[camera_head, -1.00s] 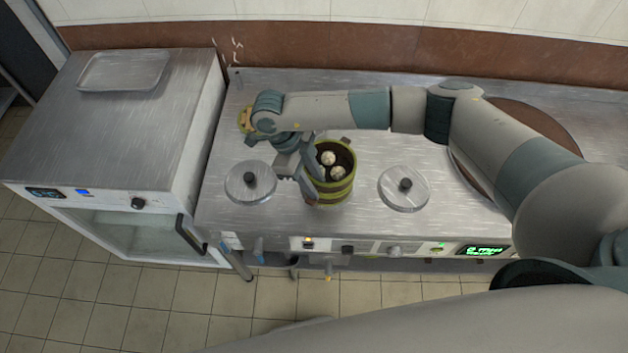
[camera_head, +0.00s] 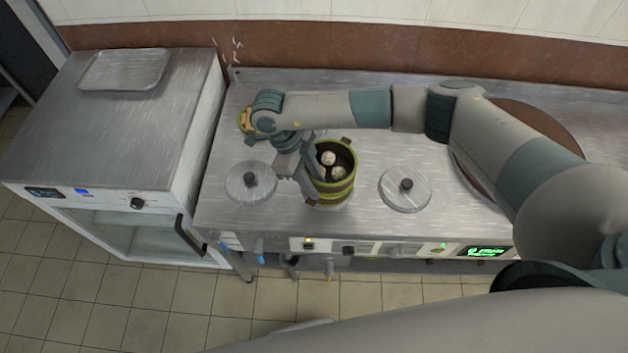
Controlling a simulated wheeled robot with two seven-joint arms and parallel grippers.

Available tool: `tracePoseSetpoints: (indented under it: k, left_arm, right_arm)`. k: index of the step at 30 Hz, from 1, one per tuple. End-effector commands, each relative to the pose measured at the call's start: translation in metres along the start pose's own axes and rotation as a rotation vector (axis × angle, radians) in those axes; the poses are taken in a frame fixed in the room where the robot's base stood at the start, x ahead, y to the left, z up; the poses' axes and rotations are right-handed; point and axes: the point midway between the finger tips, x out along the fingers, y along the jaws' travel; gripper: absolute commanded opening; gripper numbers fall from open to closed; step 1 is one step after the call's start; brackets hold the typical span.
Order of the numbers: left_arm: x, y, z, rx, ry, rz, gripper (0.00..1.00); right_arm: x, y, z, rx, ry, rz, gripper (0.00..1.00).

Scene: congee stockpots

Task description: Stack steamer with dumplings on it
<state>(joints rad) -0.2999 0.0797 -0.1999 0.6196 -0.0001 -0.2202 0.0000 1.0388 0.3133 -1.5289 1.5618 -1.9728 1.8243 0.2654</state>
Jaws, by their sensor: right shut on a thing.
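A round green and brown steamer (camera_head: 333,188) stands between two lidded burners or pots in the middle of the steel counter. Pale dumplings (camera_head: 329,158) show inside its dark interior. My right gripper (camera_head: 312,182) is at the steamer's left side, shut on the steamer's edge. The wrist partly hides that side. Whether the steamer rests on something or is held just above it is hard to tell. Part of a yellowish round thing (camera_head: 244,119) shows behind my right wrist. My left gripper is not in view.
Round metal lids with black knobs lie left (camera_head: 251,181) and right (camera_head: 405,188) of the steamer. A large brown disc (camera_head: 520,135) is at the right, partly behind my arm.

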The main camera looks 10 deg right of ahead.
Motion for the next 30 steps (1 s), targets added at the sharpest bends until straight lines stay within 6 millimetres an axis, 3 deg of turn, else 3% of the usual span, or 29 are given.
tracePoseSetpoints:
  k: [30]
  left_arm:
    - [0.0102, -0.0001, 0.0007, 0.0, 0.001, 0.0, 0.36]
  right_arm:
    - [0.0048, -0.0002, 0.0021, 0.0, 0.0, -0.001, 0.0]
